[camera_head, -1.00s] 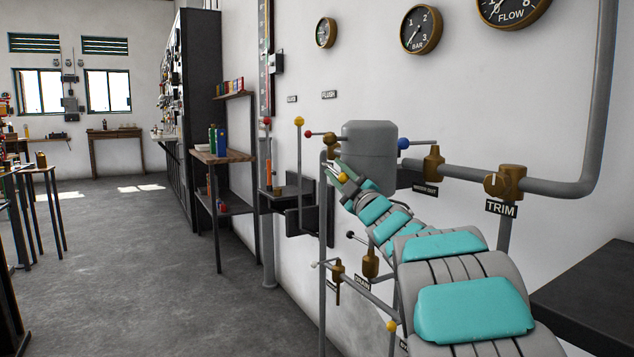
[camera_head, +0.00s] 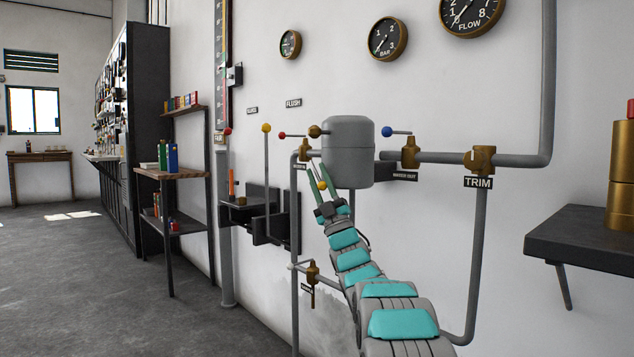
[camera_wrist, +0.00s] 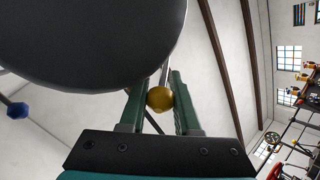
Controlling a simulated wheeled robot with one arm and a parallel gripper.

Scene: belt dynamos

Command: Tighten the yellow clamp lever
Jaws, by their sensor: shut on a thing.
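The yellow clamp lever's round knob (camera_wrist: 160,98) sits between the two green fingers of my gripper (camera_wrist: 157,106) in the wrist view. The fingers are closed around it. In the head view the yellow knob (camera_head: 322,185) shows at my gripper (camera_head: 318,177), just below and left of the grey tank (camera_head: 347,152). The lever's rod is mostly hidden by the fingers and tank. The tank's dark round underside (camera_wrist: 95,35) fills the upper left of the wrist view, close to the fingers.
Another yellow-knobbed lever (camera_head: 266,128) stands upright to the left. A red-knobbed lever (camera_head: 282,135) and a blue-knobbed lever (camera_head: 387,131) flank the tank. Grey pipes and brass valves (camera_head: 482,160) run along the wall. A dark shelf (camera_head: 590,240) juts out at right. Open floor lies left.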

